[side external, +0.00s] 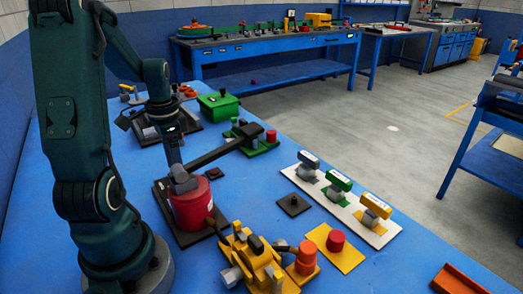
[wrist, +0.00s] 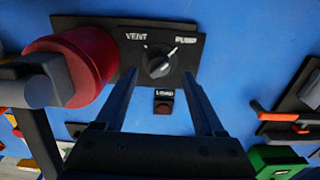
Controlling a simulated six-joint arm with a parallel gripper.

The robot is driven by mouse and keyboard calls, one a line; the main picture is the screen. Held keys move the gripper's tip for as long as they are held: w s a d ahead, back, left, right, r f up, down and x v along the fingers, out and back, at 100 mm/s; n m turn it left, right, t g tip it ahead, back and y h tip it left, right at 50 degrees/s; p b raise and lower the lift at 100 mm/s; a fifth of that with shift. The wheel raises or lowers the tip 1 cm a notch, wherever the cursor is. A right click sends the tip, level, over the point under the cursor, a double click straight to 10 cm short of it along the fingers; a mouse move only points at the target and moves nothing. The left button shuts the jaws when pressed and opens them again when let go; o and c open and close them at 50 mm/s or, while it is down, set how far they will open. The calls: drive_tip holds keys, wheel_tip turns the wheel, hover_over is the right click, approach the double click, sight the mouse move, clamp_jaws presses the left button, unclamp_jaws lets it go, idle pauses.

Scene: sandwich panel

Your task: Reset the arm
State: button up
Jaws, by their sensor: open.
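My gripper (wrist: 159,76) is open and empty in the wrist view, its two dark fingers apart. Beyond the fingertips is a grey dial knob (wrist: 161,62) on a dark panel (wrist: 95,22) marked VENT and PUMP. I cannot tell whether the fingers touch the knob. A small LOAD button (wrist: 164,107) shows between the fingers. In the side view my gripper (side external: 174,158) points down close to the red drum (side external: 193,207); its fingers are too small there to read clearly.
A long dark lever (side external: 225,146) reaches from above the drum toward a green fixture (side external: 262,140). A green box (side external: 218,106) stands behind. A white plate with several handles (side external: 372,208), a yellow plate (side external: 338,262) and a yellow mechanism (side external: 245,256) lie nearby.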

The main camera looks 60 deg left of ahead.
drive_tip(key=shift+r, duration=0.85)
drive_tip(key=w+d+r+t+y, duration=0.25)
drive_tip(key=w+r+t, duration=0.2)
drive_tip(key=r, duration=0.35)
drive_tip(key=w+d+r+n+t+y, duration=0.1)
drive_tip(key=w+d+r+t, duration=0.2)
drive_tip(key=w+r, duration=0.35)
drive_tip(key=w+d+r+t+y, duration=0.2)
drive_tip(key=w+d+r+t, duration=0.15)
drive_tip(key=r, duration=0.55)
drive_tip(key=s+d+f+h, duration=0.2)
drive_tip(key=s+d+h, duration=0.1)
drive_tip(key=d, duration=0.4)
drive_tip(key=s+d+f+g+h, duration=0.2)
drive_tip(key=s+d+f+g, duration=0.3)
drive_tip(key=s+f, duration=0.6)
wheel_tip(320, 180, down, 2)
drive_tip(key=shift+s+d+m, duration=0.15)
drive_tip(key=shift+d+m, duration=0.15)
drive_tip(key=shift+m, duration=0.1)
